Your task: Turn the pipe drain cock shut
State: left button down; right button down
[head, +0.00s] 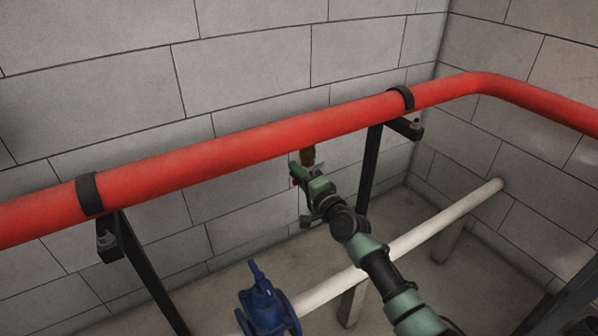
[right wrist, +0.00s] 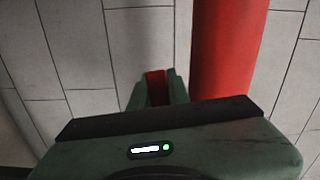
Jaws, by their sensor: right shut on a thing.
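The drain cock's brass body (head: 307,156) hangs from the underside of the red pipe (head: 250,138) in the head view. My right gripper (head: 297,177) is just below the cock, its arm coming up from the lower right. In the right wrist view the cock's red handle (right wrist: 155,87) shows between the two green fingers, and the gripper is shut on it. In the head view the gripper hides most of the handle, so its exact angle is hard to tell. My left gripper is not in view.
The red pipe also shows beside the fingers in the right wrist view (right wrist: 228,50). Black support posts (head: 369,180) hold it along the block wall. A white pipe (head: 420,235) and a blue valve (head: 264,302) are lower down, near my right arm.

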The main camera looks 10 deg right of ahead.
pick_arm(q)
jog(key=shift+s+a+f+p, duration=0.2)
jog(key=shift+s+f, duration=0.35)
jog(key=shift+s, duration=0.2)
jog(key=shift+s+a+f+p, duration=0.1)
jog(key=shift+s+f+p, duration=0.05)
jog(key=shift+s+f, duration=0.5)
pick_arm(e)
jog(key=shift+a+r+m, duration=0.25)
jog(key=shift+r+m, duration=0.35)
jog(key=shift+m, duration=0.3)
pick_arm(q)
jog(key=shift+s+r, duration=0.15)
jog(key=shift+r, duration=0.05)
pick_arm(e)
jog(key=c, duration=1.3)
grip_release()
jog(key=shift+s+r, duration=0.1)
jog(key=shift+r, duration=0.05)
jog(key=shift+c, duration=0.2)
jog(key=shift+d, duration=0.1)
